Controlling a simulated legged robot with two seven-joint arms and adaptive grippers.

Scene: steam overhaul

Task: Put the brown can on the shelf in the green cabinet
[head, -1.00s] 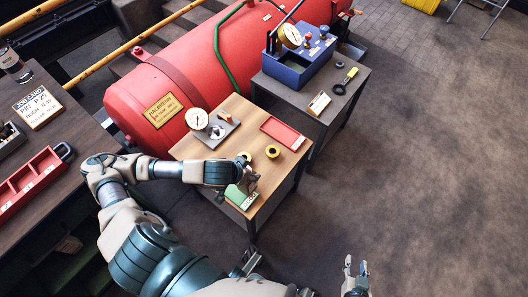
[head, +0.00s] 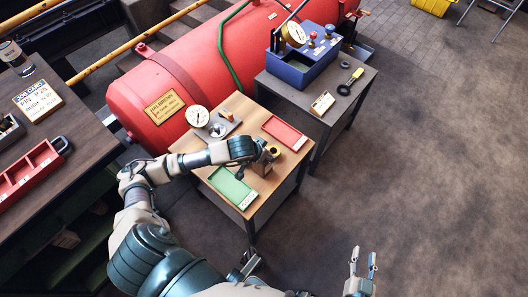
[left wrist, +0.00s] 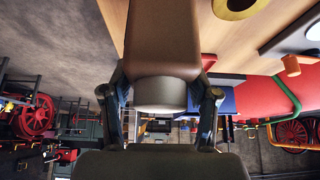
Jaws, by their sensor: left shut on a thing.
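My left gripper (head: 262,160) is over the small wooden table in the head view. It is shut on the brown can, which shows in the left wrist view (left wrist: 163,40) as a brown body with a grey end between the two fingers. In the head view the can (head: 262,168) is small and partly hidden; I cannot tell if it touches the tabletop. The green cabinet (head: 75,265) is at the lower left, its open shelves partly hidden behind my left arm. My right gripper (head: 362,264) is open and empty over bare floor.
The wooden table (head: 205,165) holds a green tray (head: 232,187), a red tray (head: 284,132), a yellow ring (head: 274,151) and a gauge (head: 197,116). A red boiler (head: 135,100) stands behind. A dark can (head: 15,58) stands on the left bench.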

